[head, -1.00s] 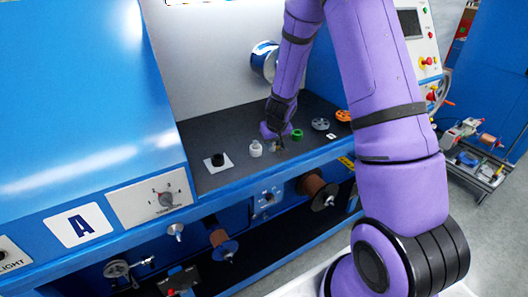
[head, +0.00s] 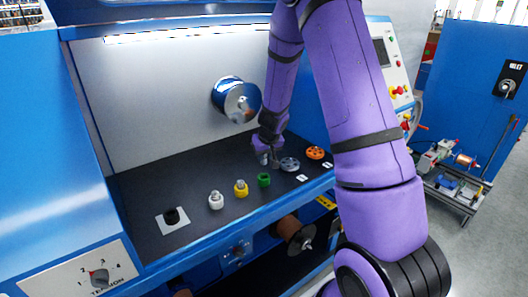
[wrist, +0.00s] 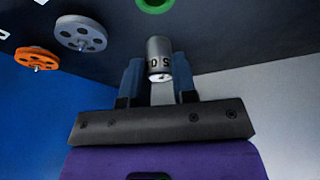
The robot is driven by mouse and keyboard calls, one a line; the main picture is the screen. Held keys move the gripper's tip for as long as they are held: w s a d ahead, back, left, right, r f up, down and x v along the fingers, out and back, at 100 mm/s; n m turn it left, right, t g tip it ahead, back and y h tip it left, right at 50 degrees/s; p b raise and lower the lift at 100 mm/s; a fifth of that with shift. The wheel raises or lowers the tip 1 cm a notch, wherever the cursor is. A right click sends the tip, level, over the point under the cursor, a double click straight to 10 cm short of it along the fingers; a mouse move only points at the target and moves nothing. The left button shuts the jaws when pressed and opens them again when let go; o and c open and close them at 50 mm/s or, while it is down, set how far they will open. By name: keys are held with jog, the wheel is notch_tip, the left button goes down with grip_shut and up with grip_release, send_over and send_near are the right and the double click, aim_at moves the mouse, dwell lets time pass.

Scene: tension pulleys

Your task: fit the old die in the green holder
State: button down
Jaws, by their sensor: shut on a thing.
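My gripper (wrist: 159,75) is shut on a small silver cylinder, the old die (wrist: 159,57), with dark letters on its side that are only partly readable. In the head view my gripper (head: 270,158) holds the die (head: 262,158) above the dark bench, behind the green holder. The green holder (head: 264,180) is a short ring-like piece standing on the bench. Its edge also shows at the top of the wrist view (wrist: 155,4), apart from the die. The inside of the green holder is hard to make out.
A grey pulley (head: 289,164) and an orange pulley (head: 314,153) lie to the right. A shiny drum (head: 236,100) juts from the back wall.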

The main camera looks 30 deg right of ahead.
aim_at(265, 163)
jog(key=shift+f, duration=2.45)
jog(key=shift+f, duration=0.35)
jog(key=shift+f, duration=0.9)
jog(key=c, duration=0.8)
grip_release()
jog(key=shift+c, duration=0.2)
jog(key=d+v, duration=0.1)
jog(key=v, duration=0.9)
jog(key=shift+s+a+r, duration=0.2)
jog(key=shift+a+r, duration=0.15)
jog(key=shift+a, duration=0.15)
